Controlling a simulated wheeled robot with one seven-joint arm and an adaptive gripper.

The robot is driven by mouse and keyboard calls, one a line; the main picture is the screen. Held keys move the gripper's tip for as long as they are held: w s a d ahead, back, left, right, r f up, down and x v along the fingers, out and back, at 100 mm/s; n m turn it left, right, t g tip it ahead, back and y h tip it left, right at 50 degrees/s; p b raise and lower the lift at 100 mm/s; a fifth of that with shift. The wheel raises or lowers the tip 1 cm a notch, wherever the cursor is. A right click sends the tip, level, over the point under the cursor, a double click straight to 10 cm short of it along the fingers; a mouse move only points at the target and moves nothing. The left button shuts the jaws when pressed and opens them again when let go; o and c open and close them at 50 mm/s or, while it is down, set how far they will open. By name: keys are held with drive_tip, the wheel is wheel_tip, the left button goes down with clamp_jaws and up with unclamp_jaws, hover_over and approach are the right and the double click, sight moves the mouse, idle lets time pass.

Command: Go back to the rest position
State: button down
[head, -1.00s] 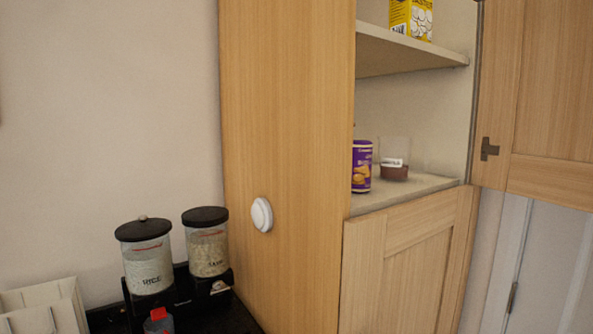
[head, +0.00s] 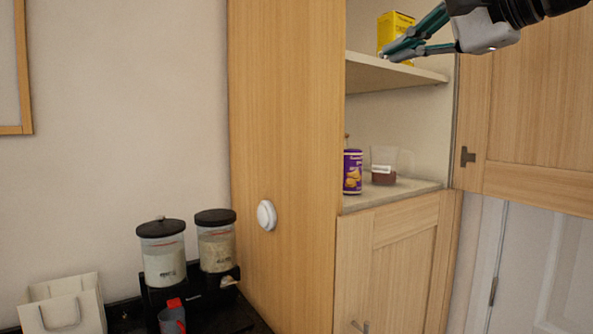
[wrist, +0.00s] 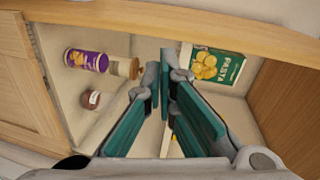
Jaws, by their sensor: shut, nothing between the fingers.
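My gripper (head: 387,57) is at the top right of the head view, in front of the open upper part of a wooden cabinet (head: 285,130). Its teal fingers point left and its tips overlap the view of the upper shelf. In the wrist view my gripper (wrist: 164,85) has its tips close together with nothing held between them. Behind it the wrist view looks into the cabinet.
A yellow box (head: 396,28) stands on the upper shelf. The wrist view shows a green pasta box (wrist: 214,66). An open door (head: 520,120) hangs at right. Dispensers (head: 163,252) stand lower left.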

drive_tip(key=s+d+f+n+g+h, duration=0.1)
drive_tip(key=s+f+n+g+h, duration=0.1)
drive_tip(key=s+f, duration=0.5)
drive_tip(key=s+d+f+n+g+h, duration=0.1)
drive_tip(key=s+f+n+g+h, duration=0.2)
drive_tip(key=f, duration=1.6)
drive_tip(key=s+d+f+n+g+h, duration=0.1)
drive_tip(key=s+f+n+g+h, duration=0.2)
drive_tip(key=s+f, duration=0.8)
wheel_tip(320, 180, down, 3)
drive_tip(key=shift+s+r+n+h, duration=0.1)
drive_tip(key=shift+s+n+h, duration=0.25)
drive_tip(key=shift+n, duration=0.65)
